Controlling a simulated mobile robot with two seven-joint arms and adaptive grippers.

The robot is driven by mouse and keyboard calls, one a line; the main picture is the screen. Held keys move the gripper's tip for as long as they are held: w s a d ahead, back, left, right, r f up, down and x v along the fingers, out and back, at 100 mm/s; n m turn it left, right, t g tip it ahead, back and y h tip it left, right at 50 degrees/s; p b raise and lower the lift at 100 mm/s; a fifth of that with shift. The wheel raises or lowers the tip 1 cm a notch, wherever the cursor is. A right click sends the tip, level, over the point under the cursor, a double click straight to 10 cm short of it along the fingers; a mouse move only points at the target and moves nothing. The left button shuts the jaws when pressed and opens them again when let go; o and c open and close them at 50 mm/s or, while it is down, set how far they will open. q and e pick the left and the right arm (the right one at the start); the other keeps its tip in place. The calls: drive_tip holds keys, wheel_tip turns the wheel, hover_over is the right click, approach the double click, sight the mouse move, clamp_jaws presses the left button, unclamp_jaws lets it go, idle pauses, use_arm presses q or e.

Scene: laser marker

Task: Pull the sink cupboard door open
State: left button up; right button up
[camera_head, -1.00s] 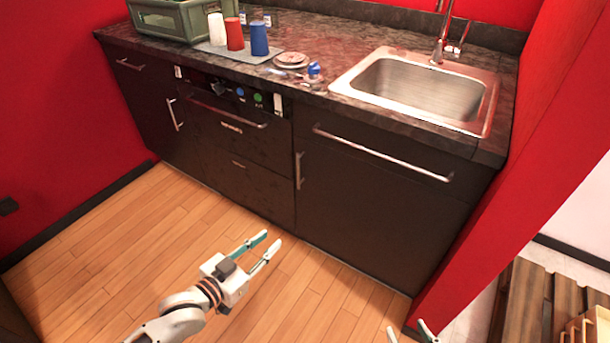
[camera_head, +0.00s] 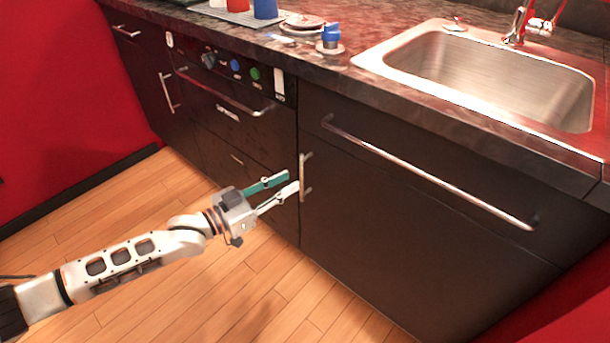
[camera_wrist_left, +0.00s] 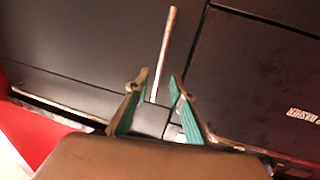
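The sink cupboard door (camera_head: 390,235) is the dark front below the sink, and it is shut. Its upright metal bar handle (camera_head: 302,178) is at the door's left edge. My left gripper (camera_head: 291,181) is open, with its fingertips close to the handle on its left side in the head view. In the left wrist view, the handle (camera_wrist_left: 167,40) runs between the two open fingers (camera_wrist_left: 160,80). I cannot tell whether either finger touches it. My right gripper is out of view.
A long horizontal bar (camera_head: 430,178) crosses the front above the door. The dishwasher (camera_head: 225,120) is to the left. The counter above holds the sink (camera_head: 490,75), a blue-capped item (camera_head: 331,38) and cups. Wooden floor (camera_head: 240,295) below is clear.

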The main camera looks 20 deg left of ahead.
sight(302, 195)
use_arm(q)
drive_tip(key=shift+b+x, duration=0.6)
drive_tip(key=shift+x, duration=2.25)
drive_tip(key=shift+f, duration=0.1)
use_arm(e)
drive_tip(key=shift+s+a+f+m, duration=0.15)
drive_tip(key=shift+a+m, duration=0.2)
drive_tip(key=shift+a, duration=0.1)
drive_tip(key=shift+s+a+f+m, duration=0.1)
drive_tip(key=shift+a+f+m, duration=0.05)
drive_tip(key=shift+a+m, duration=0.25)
use_arm(q)
clamp_jaws()
